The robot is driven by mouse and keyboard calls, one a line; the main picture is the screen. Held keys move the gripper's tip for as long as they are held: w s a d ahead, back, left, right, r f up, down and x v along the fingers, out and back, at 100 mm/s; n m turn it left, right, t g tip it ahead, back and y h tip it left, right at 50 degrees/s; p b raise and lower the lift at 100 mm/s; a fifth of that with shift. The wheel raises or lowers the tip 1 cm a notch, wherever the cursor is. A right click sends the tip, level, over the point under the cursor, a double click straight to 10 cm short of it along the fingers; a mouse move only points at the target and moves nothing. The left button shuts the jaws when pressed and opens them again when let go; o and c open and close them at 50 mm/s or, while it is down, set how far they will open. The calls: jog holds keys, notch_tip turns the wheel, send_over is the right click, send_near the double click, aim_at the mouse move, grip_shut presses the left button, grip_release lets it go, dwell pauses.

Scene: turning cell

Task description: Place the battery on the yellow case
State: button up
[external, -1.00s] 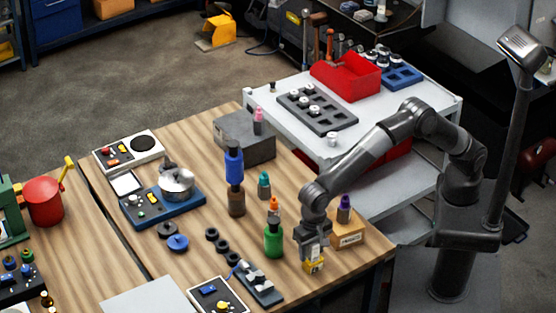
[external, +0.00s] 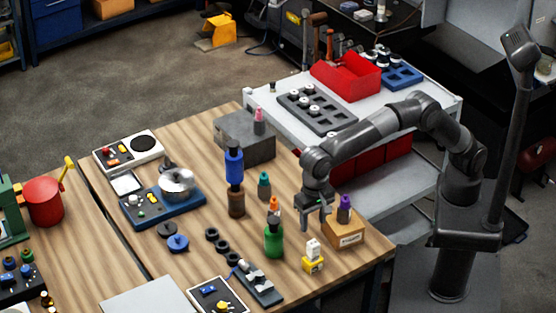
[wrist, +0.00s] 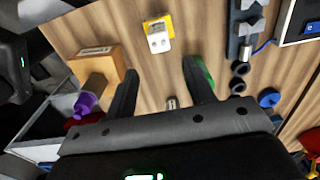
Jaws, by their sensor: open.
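The battery (external: 313,248), a small white block, stands upright on the yellow case (external: 314,265) near the table's front right edge. How deep the battery sits in the case cannot be told.
A wooden box (external: 345,232) with a purple-topped bottle (external: 344,209) stands close to the right of my gripper. A green bottle (external: 274,241) stands to the left. A grey rack (external: 258,284) lies further left. Bare table surrounds the yellow case.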

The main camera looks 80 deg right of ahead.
jog(key=s+d+r+n+t, duration=0.1)
jog(key=d+r, duration=0.3)
jog(key=d, duration=0.6)
jog(key=s+d+r+n+t+y, duration=0.15)
jog(key=d+r, duration=0.25)
jog(key=d, duration=0.7)
jog(key=s+d+r+n+h, duration=0.15)
jog(key=d+r, duration=0.25)
jog(key=d, duration=0.6)
jog(key=s+d+f+n+t, duration=0.1)
jog(key=s+d+f, duration=0.3)
jog(key=s+d, duration=0.6)
jog(key=s+d+f+n+t, duration=0.2)
jog(key=s+d+f+n, duration=0.2)
jog(key=s+d, duration=0.5)
jog(key=shift+s+d, duration=0.4)
jog(key=shift+s, duration=0.2)
